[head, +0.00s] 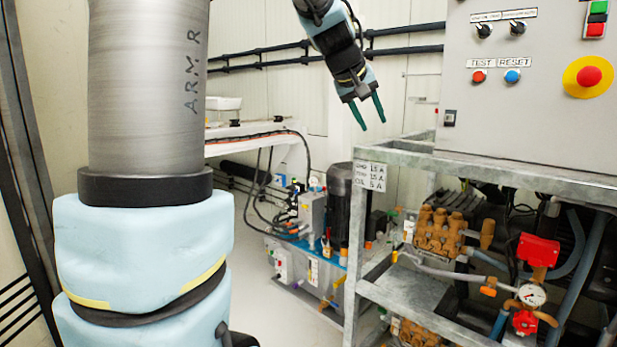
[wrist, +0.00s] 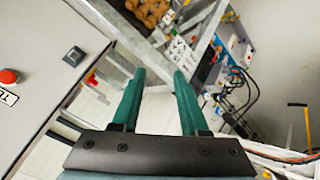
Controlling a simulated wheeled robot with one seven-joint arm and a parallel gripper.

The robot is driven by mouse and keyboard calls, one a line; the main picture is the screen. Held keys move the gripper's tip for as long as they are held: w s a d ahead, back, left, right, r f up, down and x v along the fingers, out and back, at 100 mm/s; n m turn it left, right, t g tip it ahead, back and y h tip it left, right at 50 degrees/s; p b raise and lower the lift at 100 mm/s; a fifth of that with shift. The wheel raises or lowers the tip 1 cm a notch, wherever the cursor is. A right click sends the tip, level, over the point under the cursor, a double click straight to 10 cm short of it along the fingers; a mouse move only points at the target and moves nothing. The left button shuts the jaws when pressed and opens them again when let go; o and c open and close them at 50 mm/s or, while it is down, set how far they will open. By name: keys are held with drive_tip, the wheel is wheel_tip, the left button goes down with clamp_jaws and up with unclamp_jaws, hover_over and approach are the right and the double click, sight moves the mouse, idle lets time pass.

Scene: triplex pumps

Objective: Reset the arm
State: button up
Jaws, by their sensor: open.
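My gripper (head: 368,112) hangs in the upper middle of the head view, its two green fingers pointing down and apart. It is open, with nothing between the fingers. In the wrist view the two fingers (wrist: 158,100) reach up from a black bracket, with a clear gap between them. My arm comes down from the top edge of the head view. The gripper is to the left of the grey control cabinet (head: 540,110) and apart from it in the picture.
A metal frame (head: 400,157) under the cabinet holds a brass-coloured pump (head: 438,232) and a gauge (head: 531,295). The cabinet has a red emergency stop (head: 589,76) and a blue reset button (head: 512,76). A white shelf (head: 250,146) and another machine (head: 305,268) stand behind. Black pipes (head: 262,55) run along the wall.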

drive_tip(key=s+a+f+g+y+p, duration=0.5)
drive_tip(key=s+a+f, duration=1.5)
drive_tip(key=a+f, duration=0.1)
drive_tip(key=shift+f+m+y, duration=0.3)
drive_tip(key=shift+f, duration=0.05)
idle(0.3)
clamp_jaws()
idle(1.6)
